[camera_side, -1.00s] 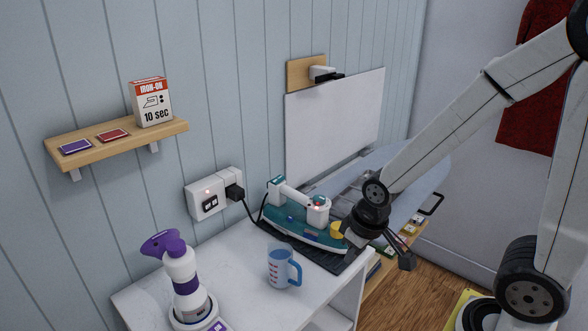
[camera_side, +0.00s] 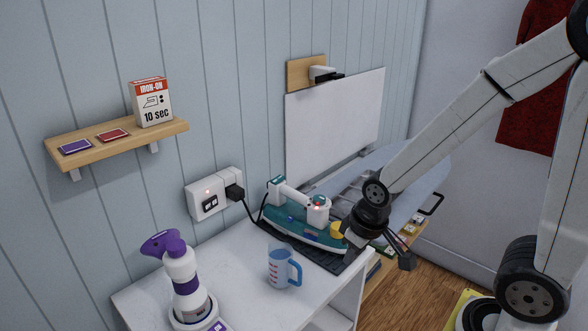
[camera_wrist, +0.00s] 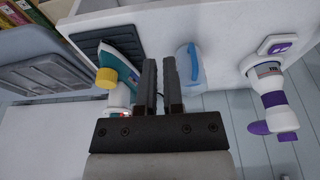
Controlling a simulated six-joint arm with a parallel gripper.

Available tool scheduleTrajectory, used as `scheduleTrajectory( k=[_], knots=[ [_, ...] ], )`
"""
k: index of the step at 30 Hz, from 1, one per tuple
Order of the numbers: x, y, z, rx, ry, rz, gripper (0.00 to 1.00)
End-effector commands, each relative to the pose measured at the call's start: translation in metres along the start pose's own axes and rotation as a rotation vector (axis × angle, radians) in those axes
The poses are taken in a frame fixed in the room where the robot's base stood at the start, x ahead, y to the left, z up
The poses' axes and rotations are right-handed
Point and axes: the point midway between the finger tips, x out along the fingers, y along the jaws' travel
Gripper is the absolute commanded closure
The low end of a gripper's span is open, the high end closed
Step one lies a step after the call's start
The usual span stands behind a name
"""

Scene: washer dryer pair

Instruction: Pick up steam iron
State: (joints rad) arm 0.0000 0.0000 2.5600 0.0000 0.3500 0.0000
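The steam iron (camera_side: 296,225), teal and white with a yellow cap and a small red light, rests on a dark ribbed mat (camera_side: 335,262) on the white counter. In the wrist view the iron (camera_wrist: 122,62) is left of my fingers, partly cut off by them and the gripper body. My gripper (camera_side: 382,254) is just right of the iron in the side view, above the counter's right end. Its fingers (camera_wrist: 160,80) are apart with nothing between them. Whether a finger touches the iron I cannot tell.
A blue measuring jug (camera_side: 280,268) stands in front of the iron, and a purple-white spray bottle (camera_side: 182,280) at front left. The iron's black cord runs to a wall socket (camera_side: 208,198). An ironing board (camera_side: 400,170) lies behind my arm.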

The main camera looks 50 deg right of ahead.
Motion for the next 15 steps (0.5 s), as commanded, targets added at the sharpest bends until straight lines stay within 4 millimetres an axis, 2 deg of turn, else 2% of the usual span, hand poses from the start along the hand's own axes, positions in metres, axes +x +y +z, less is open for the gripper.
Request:
scheduleTrajectory(
  k=[1, 6, 15],
  knots=[
    [0.0, 0.0, 0.0, 0.0, 0.0, 0.0, 0.71],
    [0.0, 0.0, 0.0, 0.0, 0.0, 0.0, 0.19],
    [-0.0003, 0.0, -0.0001, 0.0, 0.0, 0.0, 0.19]
  ],
)
